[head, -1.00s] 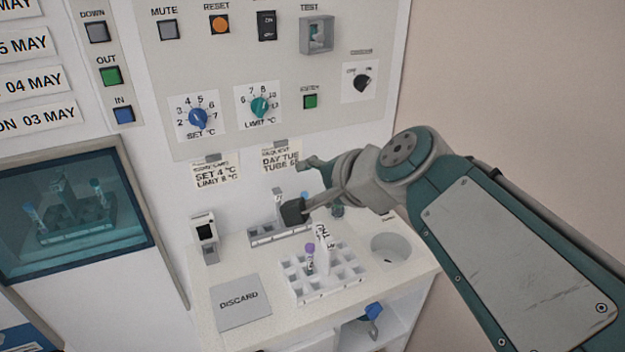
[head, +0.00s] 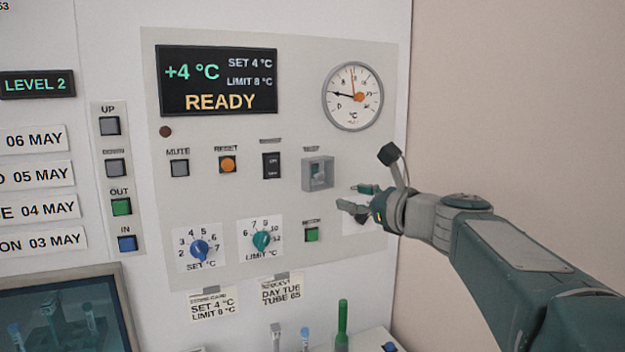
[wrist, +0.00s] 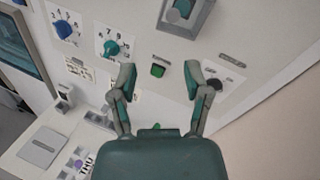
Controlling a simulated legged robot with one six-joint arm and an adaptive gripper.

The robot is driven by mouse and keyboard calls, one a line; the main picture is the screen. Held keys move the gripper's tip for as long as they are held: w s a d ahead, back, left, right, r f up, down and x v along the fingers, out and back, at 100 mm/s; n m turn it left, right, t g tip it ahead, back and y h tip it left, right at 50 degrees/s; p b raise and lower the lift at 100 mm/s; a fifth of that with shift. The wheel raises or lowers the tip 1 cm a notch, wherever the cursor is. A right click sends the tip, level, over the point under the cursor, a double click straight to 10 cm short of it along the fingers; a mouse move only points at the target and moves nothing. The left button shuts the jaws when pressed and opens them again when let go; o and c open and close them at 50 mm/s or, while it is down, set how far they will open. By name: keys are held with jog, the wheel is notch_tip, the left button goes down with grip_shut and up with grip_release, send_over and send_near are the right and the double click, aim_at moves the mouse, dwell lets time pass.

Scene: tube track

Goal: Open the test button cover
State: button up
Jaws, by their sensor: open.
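The test button cover (head: 318,173) is a small grey box-like housing under the TEST label on the panel. A see-through front seems to lie over the button, but I cannot clearly tell its edge. It also shows at the top of the wrist view (wrist: 184,12), with a teal part inside. My gripper (head: 356,197) is open and empty, just right of and a little below the cover in the head view. In the wrist view my gripper (wrist: 160,75) has its two fingers spread, with the cover beyond them, apart from both fingertips.
A green button (head: 312,234) sits below the cover. A dark rotary switch (wrist: 213,82) is near my right finger in the wrist view. The blue knob (head: 200,249) and teal knob (head: 261,240) are left. A round gauge (head: 353,96) is above. A tube shelf lies below.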

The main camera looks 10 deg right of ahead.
aim_at(322, 178)
jog(key=shift+m, duration=0.5)
jog(key=x, duration=0.3)
jog(key=r+x, duration=0.1)
jog(key=x, duration=0.3)
jog(key=d+x, duration=0.1)
jog(key=x, duration=0.3)
jog(key=shift+w+r, duration=0.25)
jog(key=shift+w, duration=0.1)
